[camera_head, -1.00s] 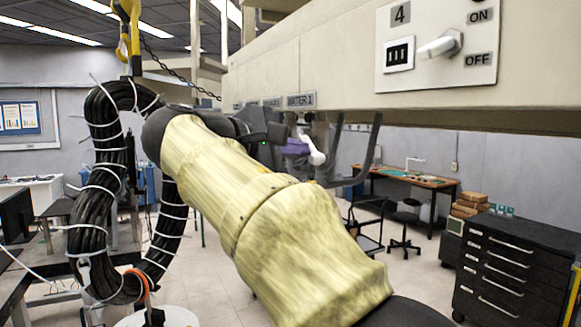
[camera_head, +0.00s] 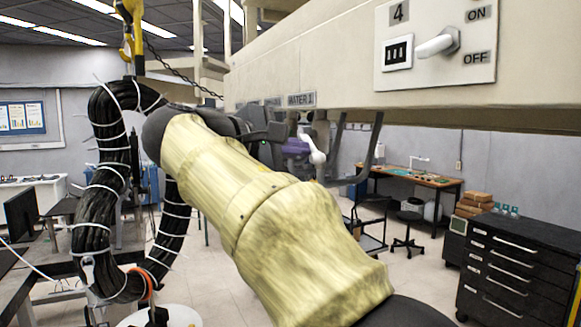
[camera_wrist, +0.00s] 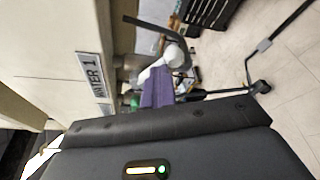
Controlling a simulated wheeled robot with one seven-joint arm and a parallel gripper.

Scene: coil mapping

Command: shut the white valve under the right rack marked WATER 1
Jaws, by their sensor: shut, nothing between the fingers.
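The white valve (camera_head: 316,154) hangs under the beige rack, below and slightly right of the WATER 1 label (camera_head: 301,100). In the wrist view the valve's white handle (camera_wrist: 172,57) has a rounded end and a narrower part running down to the left, and the label (camera_wrist: 95,75) is left of it. My gripper (camera_head: 296,147) has purple fingers, shut and empty, right beside the valve. In the wrist view the purple fingers (camera_wrist: 158,88) overlap the handle's lower edge; I cannot tell whether they touch. The valve's pipe side is partly hidden.
The rack's beige beam (camera_head: 340,60) runs just above my arm, with a switch panel (camera_head: 436,45) at right. Dark curved brackets (camera_head: 372,150) hang right of the valve. A black cable coil (camera_head: 92,210) hangs from a yellow hook at left. A black drawer cabinet (camera_head: 515,265) stands at right.

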